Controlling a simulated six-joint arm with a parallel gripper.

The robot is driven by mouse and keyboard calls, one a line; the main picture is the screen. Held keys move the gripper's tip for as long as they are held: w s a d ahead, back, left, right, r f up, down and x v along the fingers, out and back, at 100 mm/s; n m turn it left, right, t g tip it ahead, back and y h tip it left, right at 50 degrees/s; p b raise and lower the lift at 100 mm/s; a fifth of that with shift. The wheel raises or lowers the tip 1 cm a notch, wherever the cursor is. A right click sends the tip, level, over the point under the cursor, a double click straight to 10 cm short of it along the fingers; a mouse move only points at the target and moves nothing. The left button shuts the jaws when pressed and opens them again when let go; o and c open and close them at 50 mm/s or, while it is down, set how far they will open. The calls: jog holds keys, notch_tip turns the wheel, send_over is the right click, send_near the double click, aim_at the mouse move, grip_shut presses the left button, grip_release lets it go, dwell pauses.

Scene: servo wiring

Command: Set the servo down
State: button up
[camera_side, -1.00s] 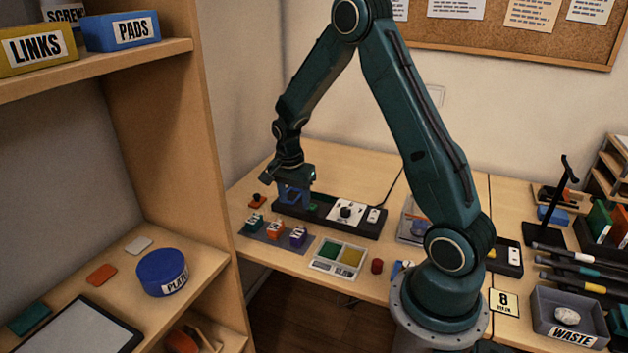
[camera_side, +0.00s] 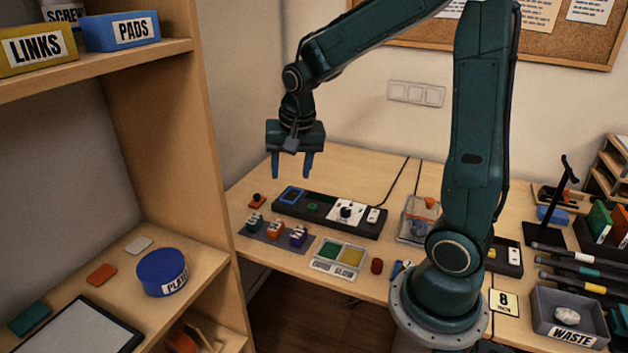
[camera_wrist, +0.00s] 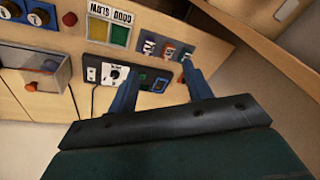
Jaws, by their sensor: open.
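Three small labelled servos stand in a row on a dark grey mat (camera_side: 268,240): a green one (camera_side: 255,222), an orange one (camera_side: 275,230) and a purple one (camera_side: 298,236). They also show in the wrist view, where the orange one (camera_wrist: 168,52) is in the middle. My gripper (camera_side: 291,177) is raised well above the table, behind the servos and over the black test strip (camera_side: 325,217). Its two blue fingers point down, wide apart, with nothing between them. In the wrist view the fingers (camera_wrist: 157,88) are spread and empty.
The strip bears a blue-framed slot (camera_side: 291,195), a green mark and a white dial panel (camera_side: 346,212). A tray with green and yellow compartments (camera_side: 338,256) stands in front. A clear box (camera_side: 416,222) is to the right.

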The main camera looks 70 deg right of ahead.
jog(key=s+a+r+n+t, duration=0.1)
jog(key=s+a+r+n, duration=0.1)
jog(key=s, duration=0.3)
jog(key=s+a+r+n+t, duration=0.1)
jog(key=s+a+r+n, duration=0.2)
jog(key=s+a+n, duration=0.1)
jog(key=s+a+r+n+t+y, duration=0.1)
jog(key=s+a+r+n, duration=0.2)
jog(key=s, duration=0.4)
jog(key=shift+s+a+r+n, duration=0.2)
jog(key=shift+a+n, duration=0.3)
jog(key=shift+n, duration=0.6)
